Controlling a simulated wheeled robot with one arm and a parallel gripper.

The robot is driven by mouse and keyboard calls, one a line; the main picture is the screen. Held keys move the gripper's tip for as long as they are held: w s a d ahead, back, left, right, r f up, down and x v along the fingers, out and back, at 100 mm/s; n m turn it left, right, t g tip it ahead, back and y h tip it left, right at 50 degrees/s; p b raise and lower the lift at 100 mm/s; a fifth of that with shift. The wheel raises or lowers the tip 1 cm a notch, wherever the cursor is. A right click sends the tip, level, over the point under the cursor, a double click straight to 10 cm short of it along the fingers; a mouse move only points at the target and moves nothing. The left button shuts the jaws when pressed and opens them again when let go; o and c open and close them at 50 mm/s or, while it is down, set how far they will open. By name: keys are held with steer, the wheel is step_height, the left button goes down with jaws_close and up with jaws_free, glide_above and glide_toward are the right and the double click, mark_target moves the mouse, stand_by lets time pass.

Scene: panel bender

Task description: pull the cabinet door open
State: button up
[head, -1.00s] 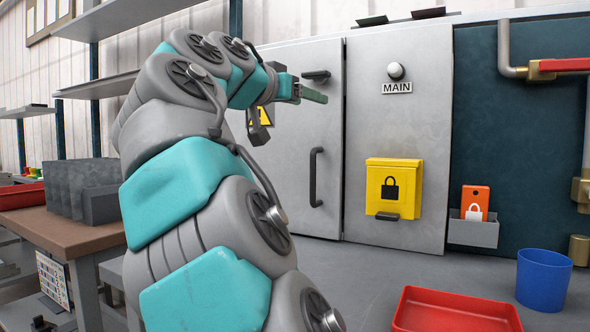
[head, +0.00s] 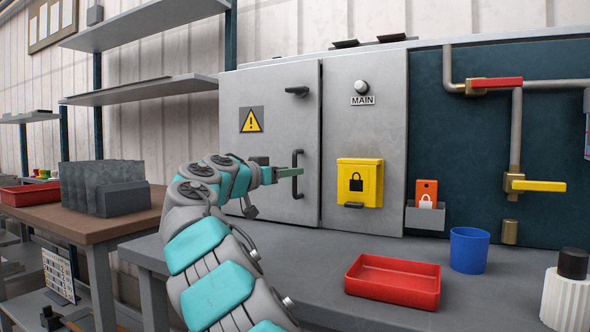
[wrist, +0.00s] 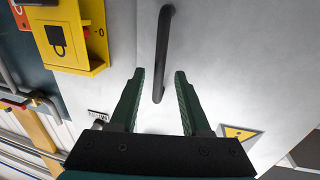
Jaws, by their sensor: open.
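The grey cabinet door (head: 270,130) appears shut, flush beside the panel marked MAIN. Its dark vertical bar handle (head: 298,158) is near the door's right edge. My gripper (head: 290,172) is at handle height, and a green finger overlaps the handle in the head view. In the wrist view my gripper (wrist: 160,76) is open and empty. The handle (wrist: 164,45) runs between the two green fingers there, with one finger on each side. I cannot tell how deep it sits between them. A dark latch lever (head: 297,91) points sideways at the door's top right.
A yellow lock box (head: 359,182) projects from the panel right of the door. A red tray (head: 393,283) and blue cup (head: 469,250) stand on the grey bench. A brown table (head: 90,226) is at left. The bench before the door is mostly clear.

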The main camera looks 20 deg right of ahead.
steer(key=shift+x, duration=1.5)
steer(key=shift+s, duration=0.1)
steer(key=shift+c, duration=0.3)
jaws_close()
steer(key=shift+a, duration=0.1)
